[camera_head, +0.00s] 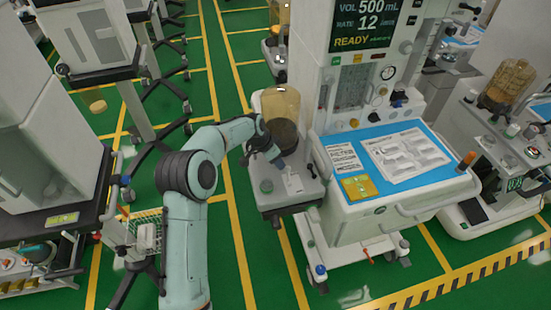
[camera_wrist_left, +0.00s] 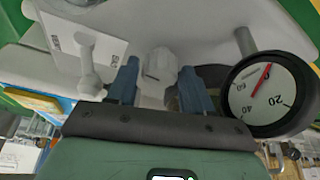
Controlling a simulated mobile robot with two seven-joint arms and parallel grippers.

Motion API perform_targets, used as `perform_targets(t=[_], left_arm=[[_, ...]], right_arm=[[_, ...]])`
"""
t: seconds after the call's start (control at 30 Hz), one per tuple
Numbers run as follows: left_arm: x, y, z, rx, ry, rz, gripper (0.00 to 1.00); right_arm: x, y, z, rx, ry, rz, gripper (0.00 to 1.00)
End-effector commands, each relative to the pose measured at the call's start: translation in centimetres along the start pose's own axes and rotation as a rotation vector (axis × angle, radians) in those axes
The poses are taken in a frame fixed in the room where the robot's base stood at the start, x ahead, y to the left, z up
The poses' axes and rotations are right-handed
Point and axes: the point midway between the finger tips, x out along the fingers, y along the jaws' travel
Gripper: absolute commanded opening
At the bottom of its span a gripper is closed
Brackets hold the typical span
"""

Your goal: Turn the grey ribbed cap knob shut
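The grey ribbed cap knob (camera_wrist_left: 160,66) shows in the left wrist view, pale grey, on the underside or face of a light-coloured cart part. My left gripper (camera_wrist_left: 159,84) is open, with its two blue-grey fingers on either side of the knob. A gap shows on each side; I cannot tell how deep the knob sits between them. In the head view my left gripper (camera_head: 277,160) is beside the grey side unit of the anaesthesia cart (camera_head: 325,215), below an amber canister (camera_head: 281,105). The knob cannot be made out there. My right gripper is not in view.
In the left wrist view a round black-rimmed gauge (camera_wrist_left: 266,92) is close to the right finger, and a white T-shaped part (camera_wrist_left: 90,62) is left of the fingers. In the head view the cart's blue worktop (camera_head: 350,180) is to the right. Green floor lies around.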

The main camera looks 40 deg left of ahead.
Motion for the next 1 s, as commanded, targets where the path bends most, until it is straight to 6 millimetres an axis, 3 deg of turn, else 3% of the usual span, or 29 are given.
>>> perform_targets(t=[0.33, 0.47, 1.0], left_arm=[[-0.1, 0.0, 0.0, -0.001, 0.000, 0.000, 0.65], [-1.2, -0.1, 0.0, -0.001, 0.002, -0.002, 0.65], [-11.9, -0.1, 0.0, -0.001, 0.002, -0.003, 0.65]], right_arm=[[0.0, 0.0, 0.0, 0.000, 0.000, 0.000, 0.38], [0.1, 0.1, 0.0, 0.000, -0.001, 0.000, 0.38], [0.3, 0.2, 0.1, 0.001, -0.002, 0.001, 0.38]])
